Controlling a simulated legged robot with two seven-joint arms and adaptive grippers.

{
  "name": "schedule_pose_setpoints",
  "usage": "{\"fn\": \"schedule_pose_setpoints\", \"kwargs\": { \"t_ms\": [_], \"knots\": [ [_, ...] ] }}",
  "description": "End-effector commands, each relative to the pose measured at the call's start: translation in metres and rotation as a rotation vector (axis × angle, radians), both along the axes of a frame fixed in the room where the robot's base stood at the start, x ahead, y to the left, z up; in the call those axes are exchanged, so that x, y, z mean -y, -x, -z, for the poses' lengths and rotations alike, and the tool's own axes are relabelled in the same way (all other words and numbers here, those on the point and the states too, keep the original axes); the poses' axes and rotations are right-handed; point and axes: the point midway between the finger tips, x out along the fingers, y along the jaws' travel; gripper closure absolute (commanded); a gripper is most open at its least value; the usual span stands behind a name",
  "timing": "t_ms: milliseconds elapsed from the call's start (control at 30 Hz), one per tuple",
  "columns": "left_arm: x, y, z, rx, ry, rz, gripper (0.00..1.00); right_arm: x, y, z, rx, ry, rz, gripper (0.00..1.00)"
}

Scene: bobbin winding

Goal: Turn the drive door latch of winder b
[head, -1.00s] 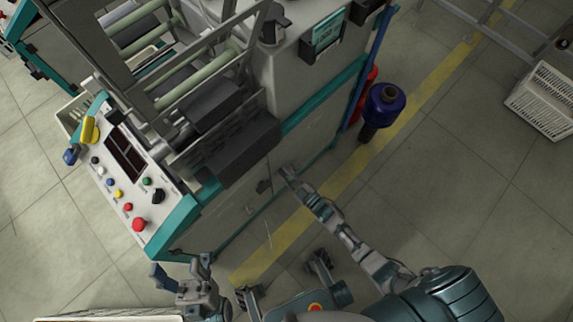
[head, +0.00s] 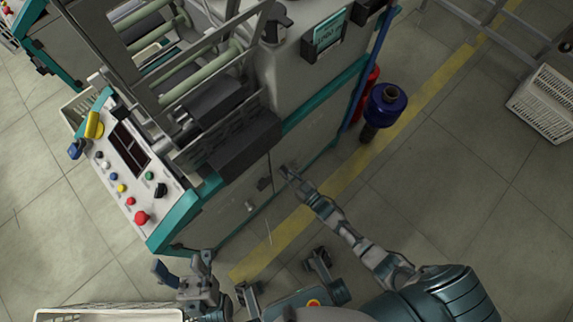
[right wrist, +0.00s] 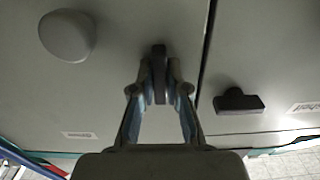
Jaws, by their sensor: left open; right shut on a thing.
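The winder's grey lower door panel (head: 232,208) faces me in the head view. My right gripper (head: 286,174) reaches it near the door seam. In the right wrist view my right gripper (right wrist: 160,85) is shut on a dark latch (right wrist: 160,60), which stands upright in the picture; in the head view the fingers hide it. A second dark latch (right wrist: 238,102) lies nearly level in the picture across the seam, and it also shows in the head view (head: 264,183). My left gripper (head: 182,268) is open and empty in front of the machine.
A round grey knob (right wrist: 67,36) is on the panel left of my right gripper. The control panel (head: 125,170) with coloured buttons is at the left. A blue spool (head: 386,104) stands right of the machine. A white crate (head: 110,314) is at the bottom left.

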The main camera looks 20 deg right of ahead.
Motion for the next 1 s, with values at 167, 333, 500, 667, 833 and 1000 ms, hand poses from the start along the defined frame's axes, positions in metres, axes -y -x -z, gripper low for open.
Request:
{"fn": "schedule_pose_setpoints", "kwargs": {
  "t_ms": [167,333,500,667,833,1000],
  "knots": [
    [0.000,0.000,0.000,0.000,0.001,0.000,0.35,0.001,-0.001,0.000,0.000,-0.003,0.002,1.00],
    [0.000,0.000,0.000,-0.001,0.001,0.000,0.35,0.001,0.000,0.000,-0.001,-0.002,0.002,0.69],
    [0.000,0.000,0.000,-0.001,-0.003,0.002,0.35,0.001,0.000,0.000,-0.002,-0.002,0.001,0.60],
    [0.000,0.001,0.002,-0.005,-0.010,0.004,0.35,0.001,0.001,0.001,-0.001,-0.001,0.001,0.60],
    [0.000,0.003,0.000,-0.002,-0.007,0.004,0.35,0.007,0.016,0.002,-0.004,0.000,0.001,0.60],
    [0.000,0.002,0.000,0.000,-0.006,0.003,0.35,0.019,0.052,0.003,-0.006,0.001,0.000,0.60]
  ]
}}
